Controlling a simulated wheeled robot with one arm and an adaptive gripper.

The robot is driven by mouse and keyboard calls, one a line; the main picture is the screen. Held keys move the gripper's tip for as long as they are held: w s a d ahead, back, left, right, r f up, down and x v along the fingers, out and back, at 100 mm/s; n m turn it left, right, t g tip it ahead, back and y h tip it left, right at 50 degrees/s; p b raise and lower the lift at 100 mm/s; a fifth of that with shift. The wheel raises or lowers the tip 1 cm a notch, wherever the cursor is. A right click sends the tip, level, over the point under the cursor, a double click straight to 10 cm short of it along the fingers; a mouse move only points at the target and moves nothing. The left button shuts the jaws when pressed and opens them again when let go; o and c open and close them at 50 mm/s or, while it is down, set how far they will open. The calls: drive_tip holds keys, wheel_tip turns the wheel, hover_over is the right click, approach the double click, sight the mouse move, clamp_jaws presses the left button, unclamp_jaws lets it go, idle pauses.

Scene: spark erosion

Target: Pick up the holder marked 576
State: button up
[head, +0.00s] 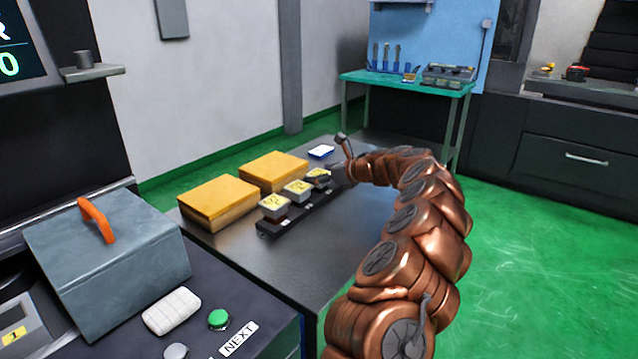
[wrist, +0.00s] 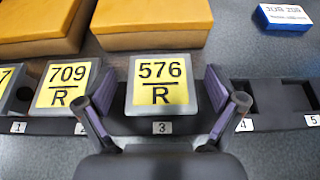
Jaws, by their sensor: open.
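The holder marked 576 (wrist: 161,84) has a yellow label reading 576 over R and sits in the rack slot numbered 3. In the head view it is the rightmost holder (head: 318,174), partly hidden by my gripper. My gripper (wrist: 162,92) is open, with one finger on each side of this holder. Small gaps seem to show beside it; I cannot tell whether a finger touches. The holder marked 709 (wrist: 66,86) sits to its left in slot 2, close to my left finger. A third holder (head: 273,207) stands at the rack's near end.
The dark rack (wrist: 240,122) has empty slots 4 and 5 on the right. Two yellow-topped blocks (head: 218,202) (head: 273,171) lie behind the rack. A small blue-and-white box (wrist: 284,17) lies at the back right. The table right of the rack is clear.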

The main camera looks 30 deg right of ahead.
drive_tip(key=c, duration=1.5)
